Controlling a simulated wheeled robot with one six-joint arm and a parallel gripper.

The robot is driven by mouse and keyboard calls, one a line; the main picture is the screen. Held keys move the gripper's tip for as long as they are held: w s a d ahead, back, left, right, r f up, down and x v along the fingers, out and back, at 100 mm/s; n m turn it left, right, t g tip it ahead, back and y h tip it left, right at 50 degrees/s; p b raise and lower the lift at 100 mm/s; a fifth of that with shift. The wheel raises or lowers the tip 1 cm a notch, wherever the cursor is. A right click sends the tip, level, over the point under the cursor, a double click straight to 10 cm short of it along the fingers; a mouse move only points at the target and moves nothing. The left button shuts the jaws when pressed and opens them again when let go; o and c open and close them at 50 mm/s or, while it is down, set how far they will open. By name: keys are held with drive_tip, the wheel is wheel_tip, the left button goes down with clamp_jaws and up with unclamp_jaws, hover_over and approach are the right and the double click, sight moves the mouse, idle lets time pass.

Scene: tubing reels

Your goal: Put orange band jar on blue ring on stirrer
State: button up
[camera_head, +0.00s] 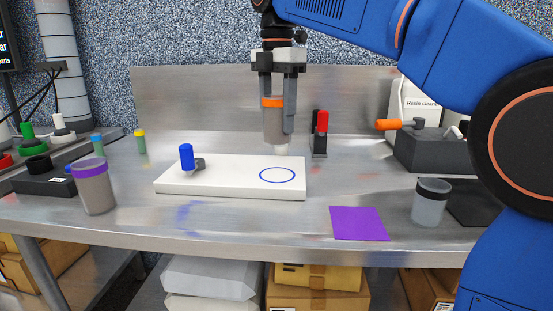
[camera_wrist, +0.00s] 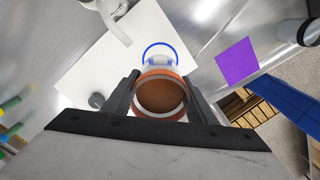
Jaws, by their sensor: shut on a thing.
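My gripper (camera_head: 278,112) points down and is shut on the orange band jar (camera_head: 272,103), which is upright and grey-brown with an orange band near its top. In the wrist view the jar (camera_wrist: 160,97) sits between the two fingers of my gripper (camera_wrist: 160,95). The stirrer (camera_head: 225,177) is a flat white plate with a blue knob (camera_head: 187,157) at its left. The blue ring (camera_head: 277,175) is drawn on its right part. The jar hangs above the plate, near the back side of the ring. In the wrist view the ring (camera_wrist: 158,44) shows partly beyond the jar.
A purple-banded jar (camera_head: 93,187) stands left of the stirrer, and a black-banded jar (camera_head: 431,202) stands at the right. A purple square (camera_head: 358,223) lies front right. A red-topped stand (camera_head: 320,133) is close behind the stirrer. Bench space in front of the stirrer is clear.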

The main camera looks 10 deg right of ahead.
sight(277, 96)
drive_tip(key=shift+f, duration=4)
drive_tip(key=shift+f, duration=0.15)
drive_tip(key=o, duration=1.3)
wheel_tip(277, 96, up, 11)
drive_tip(key=shift+r, duration=0.65)
